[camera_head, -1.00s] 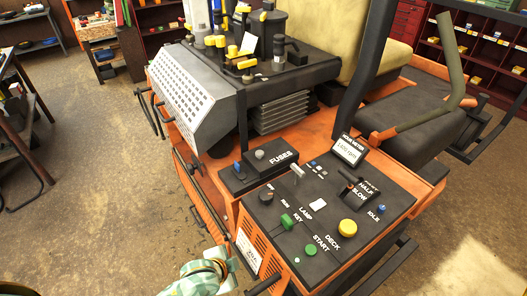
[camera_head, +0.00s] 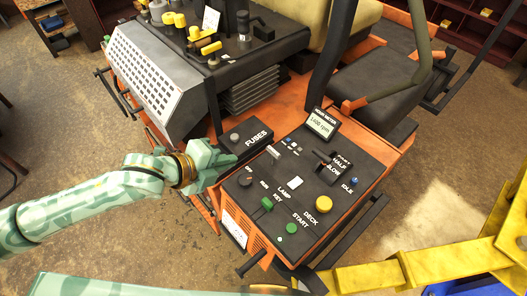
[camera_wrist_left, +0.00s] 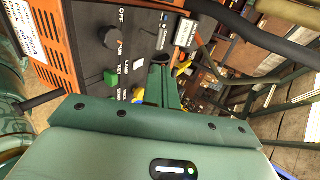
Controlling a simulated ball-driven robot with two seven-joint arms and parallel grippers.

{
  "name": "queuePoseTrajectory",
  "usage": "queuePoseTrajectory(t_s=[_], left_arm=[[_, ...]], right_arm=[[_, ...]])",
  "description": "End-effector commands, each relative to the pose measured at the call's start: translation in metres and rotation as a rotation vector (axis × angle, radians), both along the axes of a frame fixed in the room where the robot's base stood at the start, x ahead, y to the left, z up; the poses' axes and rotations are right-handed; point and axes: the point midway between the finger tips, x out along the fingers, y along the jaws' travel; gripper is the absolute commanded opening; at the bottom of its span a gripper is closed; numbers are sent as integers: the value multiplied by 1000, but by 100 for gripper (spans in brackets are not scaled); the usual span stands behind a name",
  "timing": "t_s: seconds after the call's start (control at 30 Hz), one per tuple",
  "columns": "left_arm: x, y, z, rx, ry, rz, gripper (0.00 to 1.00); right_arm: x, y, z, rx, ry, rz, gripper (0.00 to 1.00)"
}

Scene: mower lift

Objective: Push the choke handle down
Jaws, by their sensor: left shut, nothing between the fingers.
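My left gripper (camera_head: 226,168) is shut and empty beside the orange mower's black control panel (camera_head: 250,215), at the left edge near the FUSES box (camera_head: 228,139). Its shut green fingers also show in the left wrist view (camera_wrist_left: 163,86), pointing along the panel. No label reading choke is legible, so I cannot tell for sure which control is the choke handle. A pale grey lever (camera_head: 273,153) stands on the panel right of the gripper, apart from it. A blue knob seen earlier beside the FUSES box is hidden behind the gripper. My right gripper is not in view.
The panel also carries a green key knob (camera_head: 267,204), a yellow DECK button (camera_head: 324,204), a green START button (camera_head: 291,229) and a black throttle lever (camera_head: 327,163). An hour meter (camera_head: 322,123) rises behind. Yellow metal structure (camera_head: 410,268) stands at lower right.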

Motion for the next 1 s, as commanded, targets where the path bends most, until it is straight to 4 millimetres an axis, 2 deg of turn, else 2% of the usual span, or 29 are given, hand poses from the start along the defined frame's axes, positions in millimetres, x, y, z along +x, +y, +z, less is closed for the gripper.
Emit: queuePoseTrajectory(t_s=[0.27,0.7,1.0], left_arm=[[8,-8,-7,-3,1,3,0],[60,-61,-56,-4,2,3,0],[80,-81,-76,-2,1,3,0]], right_arm=[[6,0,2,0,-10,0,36],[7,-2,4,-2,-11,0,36],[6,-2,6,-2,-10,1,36]])
